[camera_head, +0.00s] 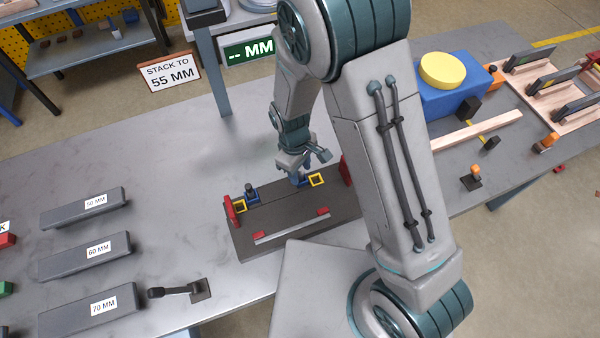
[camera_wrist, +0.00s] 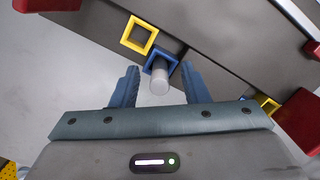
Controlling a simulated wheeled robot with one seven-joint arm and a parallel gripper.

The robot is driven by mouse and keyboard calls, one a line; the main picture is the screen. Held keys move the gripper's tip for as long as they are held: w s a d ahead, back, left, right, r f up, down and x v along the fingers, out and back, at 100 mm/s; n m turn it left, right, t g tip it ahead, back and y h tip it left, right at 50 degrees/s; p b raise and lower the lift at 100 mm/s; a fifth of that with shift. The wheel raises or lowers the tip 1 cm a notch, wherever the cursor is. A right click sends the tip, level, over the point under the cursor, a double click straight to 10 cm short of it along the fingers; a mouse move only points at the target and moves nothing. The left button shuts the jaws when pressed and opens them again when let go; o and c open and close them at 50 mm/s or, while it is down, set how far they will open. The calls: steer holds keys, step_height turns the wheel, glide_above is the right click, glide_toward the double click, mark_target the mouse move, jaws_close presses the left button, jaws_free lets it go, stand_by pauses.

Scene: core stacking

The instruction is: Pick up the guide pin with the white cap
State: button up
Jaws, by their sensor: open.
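The guide pin with the white cap (camera_wrist: 159,84) stands in a blue square frame (camera_wrist: 152,66) on the dark fixture plate (camera_wrist: 225,40) in the wrist view. My gripper (camera_wrist: 159,68) is open, with one blue finger on each side of the pin. I see gaps between the fingers and the cap; nothing is held. In the head view my gripper (camera_head: 299,178) is low over the back edge of the fixture plate (camera_head: 270,218), and the white cap cannot be made out there. A dark-topped pin (camera_head: 250,190) stands at the plate's left end.
Yellow square frames (camera_head: 317,180) (camera_head: 240,207) sit on the plate, with red end blocks (camera_head: 231,210) (camera_head: 346,171). Grey bars marked 50, 60 and 70 MM (camera_head: 80,207) lie at left. A blue block with a yellow disc (camera_head: 445,72) stands at right. The table behind the plate is clear.

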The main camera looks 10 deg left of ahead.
steer(key=shift+f, duration=0.1)
jaws_close()
stand_by(0.3)
